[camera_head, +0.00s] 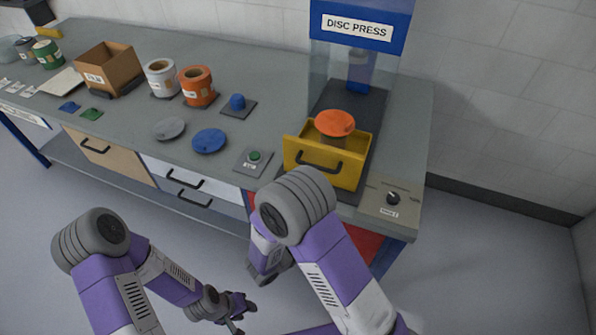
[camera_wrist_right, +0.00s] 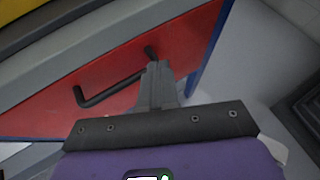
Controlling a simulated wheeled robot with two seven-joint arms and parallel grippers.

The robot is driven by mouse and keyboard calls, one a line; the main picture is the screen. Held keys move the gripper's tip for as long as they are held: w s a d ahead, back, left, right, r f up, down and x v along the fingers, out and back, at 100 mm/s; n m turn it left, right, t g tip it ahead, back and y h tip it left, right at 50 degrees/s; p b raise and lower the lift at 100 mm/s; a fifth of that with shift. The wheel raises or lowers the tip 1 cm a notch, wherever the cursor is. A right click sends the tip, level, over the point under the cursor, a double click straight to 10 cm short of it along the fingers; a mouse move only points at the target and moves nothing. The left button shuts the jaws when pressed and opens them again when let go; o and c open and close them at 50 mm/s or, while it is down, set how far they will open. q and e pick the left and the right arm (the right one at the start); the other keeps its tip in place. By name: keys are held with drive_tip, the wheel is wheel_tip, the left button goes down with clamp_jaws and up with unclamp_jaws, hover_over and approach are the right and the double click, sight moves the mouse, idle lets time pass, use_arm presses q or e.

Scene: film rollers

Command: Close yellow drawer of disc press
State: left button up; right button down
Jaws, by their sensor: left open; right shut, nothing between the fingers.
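The yellow drawer (camera_head: 346,173) of the disc press (camera_head: 357,27) stands pulled out toward me on the right part of the bench, with a black handle on its front. An orange disc (camera_head: 335,123) shows at the drawer's top. A yellow strip (camera_wrist_right: 40,18), likely the drawer, crosses the top left of the right wrist view. My right gripper (camera_wrist_right: 157,72) is shut and empty in front of a red panel below the bench top; its fingertips are near a black handle there. Its fingers are hidden in the head view. My left gripper (camera_head: 238,307) is open and empty, low in front of the bench.
The red panel (camera_wrist_right: 130,82) carries a black bar handle (camera_wrist_right: 108,92). A green button box (camera_head: 253,160) lies left of the drawer and a knob box (camera_head: 391,200) right of it. Blue and grey discs, rolls and a cardboard box (camera_head: 108,68) stand farther left.

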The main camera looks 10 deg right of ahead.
drive_tip(key=w+a+r+n+t, duration=0.5)
drive_tip(key=w+a+r+t, duration=0.35)
drive_tip(key=r, duration=0.25)
use_arm(q)
wheel_tip(320, 180, down, 3)
drive_tip(key=b, duration=0.3)
drive_tip(key=shift+f, duration=0.1)
use_arm(e)
drive_tip(key=shift+t+y, duration=0.35)
drive_tip(key=shift+y, duration=0.05)
drive_tip(key=x, duration=1.2)
drive_tip(key=shift+d+f, duration=0.2)
drive_tip(key=shift+d, duration=0.15)
